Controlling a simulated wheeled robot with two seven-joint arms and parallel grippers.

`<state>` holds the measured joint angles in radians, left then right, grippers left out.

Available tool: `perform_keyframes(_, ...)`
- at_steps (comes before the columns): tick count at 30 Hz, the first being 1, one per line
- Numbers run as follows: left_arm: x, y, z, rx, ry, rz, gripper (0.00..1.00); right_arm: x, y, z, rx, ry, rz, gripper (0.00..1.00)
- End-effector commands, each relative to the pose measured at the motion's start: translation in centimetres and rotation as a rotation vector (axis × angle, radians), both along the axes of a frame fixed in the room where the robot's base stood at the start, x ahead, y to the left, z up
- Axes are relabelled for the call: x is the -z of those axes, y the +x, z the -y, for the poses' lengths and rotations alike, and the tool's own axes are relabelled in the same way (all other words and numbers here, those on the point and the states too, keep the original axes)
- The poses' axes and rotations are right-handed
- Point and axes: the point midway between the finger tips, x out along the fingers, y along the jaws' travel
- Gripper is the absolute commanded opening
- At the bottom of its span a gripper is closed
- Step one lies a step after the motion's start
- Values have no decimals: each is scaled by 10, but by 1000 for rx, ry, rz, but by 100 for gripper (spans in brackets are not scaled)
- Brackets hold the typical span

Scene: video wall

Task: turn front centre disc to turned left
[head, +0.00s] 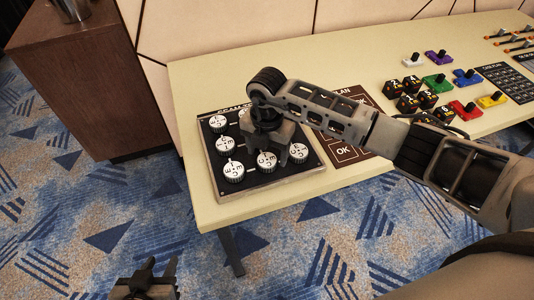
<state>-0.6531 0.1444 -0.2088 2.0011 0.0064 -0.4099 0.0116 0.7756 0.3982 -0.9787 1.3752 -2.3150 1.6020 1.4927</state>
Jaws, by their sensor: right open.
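A dark board (210,155) in a pale frame lies on the near left end of the table and carries several white discs with black markings. The front centre disc (266,160) is in the near row, between the front left disc (233,171) and the front right disc (298,153). My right gripper (267,154) points down over the front centre disc, with its open fingers on either side of it. Whether they touch it I cannot tell. The gripper hides the disc's back part and the board's middle. My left gripper (160,266) is open and empty, low over the carpet.
A brown card marked OK (345,152) lies right of the board, partly under my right arm. Black dice-like cubes (408,103) and coloured knob blocks (437,83) stand further right. A brown cabinet (85,75) stands left of the table (200,75).

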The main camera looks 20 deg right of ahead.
Motion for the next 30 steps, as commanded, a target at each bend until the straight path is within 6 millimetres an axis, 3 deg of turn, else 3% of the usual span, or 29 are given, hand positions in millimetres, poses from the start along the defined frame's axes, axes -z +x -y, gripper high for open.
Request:
perform_keyframes(6,2,-2,-1,-1,1,-6,36,19,0,0,0,0,0,69)
perform_keyframes(15,3,-3,0,-3,-1,-8,36,21,0,0,-1,1,1,69)
perform_keyframes(20,3,-3,0,-3,-1,-8,36,21,0,0,-1,1,1,27)
perform_keyframes(21,3,-3,0,-4,-2,-8,36,21,0,0,-1,1,1,24)
perform_keyframes(30,3,-2,0,-3,-3,-5,36,21,0,0,-27,0,1,24)
